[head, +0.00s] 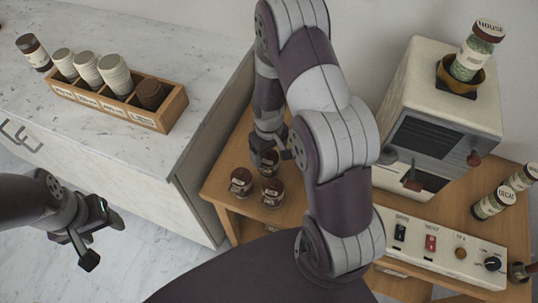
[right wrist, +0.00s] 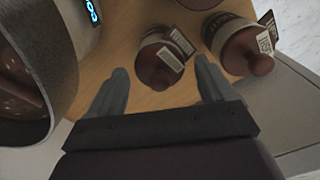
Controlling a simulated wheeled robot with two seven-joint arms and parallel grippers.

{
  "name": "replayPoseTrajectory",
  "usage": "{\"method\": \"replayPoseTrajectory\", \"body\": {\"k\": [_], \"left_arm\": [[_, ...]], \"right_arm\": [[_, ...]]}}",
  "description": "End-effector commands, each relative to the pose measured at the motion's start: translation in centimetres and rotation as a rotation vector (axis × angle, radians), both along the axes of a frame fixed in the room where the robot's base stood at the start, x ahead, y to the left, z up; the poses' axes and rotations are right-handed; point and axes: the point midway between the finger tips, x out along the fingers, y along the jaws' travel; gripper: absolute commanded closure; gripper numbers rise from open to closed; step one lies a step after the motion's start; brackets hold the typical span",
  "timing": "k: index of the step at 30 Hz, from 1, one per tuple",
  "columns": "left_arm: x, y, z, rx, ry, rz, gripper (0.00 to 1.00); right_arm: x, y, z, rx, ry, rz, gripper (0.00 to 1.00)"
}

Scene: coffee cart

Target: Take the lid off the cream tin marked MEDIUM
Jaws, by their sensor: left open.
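Three small tins with dark brown lids stand close together on the wooden table: a back tin (head: 268,160), a left tin (head: 241,182) and a front tin (head: 272,193). Their labels are too small to read, so I cannot tell which is marked MEDIUM. My right gripper (head: 270,148) is at the back tin, partly covering it. In the right wrist view, my right gripper (right wrist: 160,82) is open, with a knobbed brown lid (right wrist: 155,72) beyond and between its fingertips. Another tin (right wrist: 238,42) stands to the right. My left gripper (head: 80,247) is open and empty over the floor.
A wooden cup holder (head: 150,117) stands on the marble counter (head: 150,30) at left. A cream machine (head: 455,95) bearing a HOUSE jar (head: 478,52) stands at right. A switch panel (head: 440,248) and a DECAF jar (head: 492,203) are at front right.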

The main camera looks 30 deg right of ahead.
Motion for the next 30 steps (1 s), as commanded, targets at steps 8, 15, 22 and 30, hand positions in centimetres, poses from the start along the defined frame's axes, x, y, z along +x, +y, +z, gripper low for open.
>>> {"method": "replayPoseTrajectory", "body": {"k": [8, 15, 22, 30], "left_arm": [[0.0, 0.0, 0.0, 0.000, 0.000, 0.000, 0.39], [0.0, 0.0, 0.0, 0.000, 0.000, 0.000, 0.39], [0.0, 0.0, -0.2, 0.000, 0.000, 0.000, 0.39], [0.0, 0.0, -0.5, 0.000, 0.000, 0.000, 0.39]], "right_arm": [[0.0, 0.0, 0.0, 0.000, 0.000, 0.000, 0.70], [0.1, 0.0, 0.5, -0.001, -0.002, 0.000, 0.70], [0.1, 0.0, 3.8, -0.001, -0.005, 0.000, 0.70], [-5.7, -1.0, 7.6, -0.001, -0.002, -0.003, 0.70]]}}
